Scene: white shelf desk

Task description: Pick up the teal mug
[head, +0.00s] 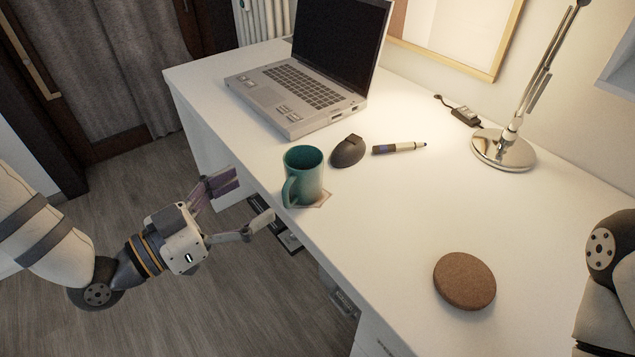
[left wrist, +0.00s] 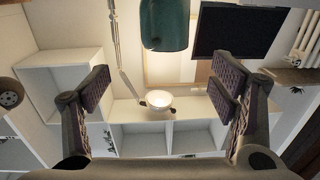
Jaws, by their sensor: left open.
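My right gripper is out of view; only part of my right arm shows at the right edge.
A laptop (head: 300,90) stands behind the mug. A dark mouse (head: 347,151) and a marker (head: 398,148) lie close to its right. A lamp (head: 504,149) stands at the back, and a round brown cork disc (head: 464,280) lies at the front right. The desk's middle is clear.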

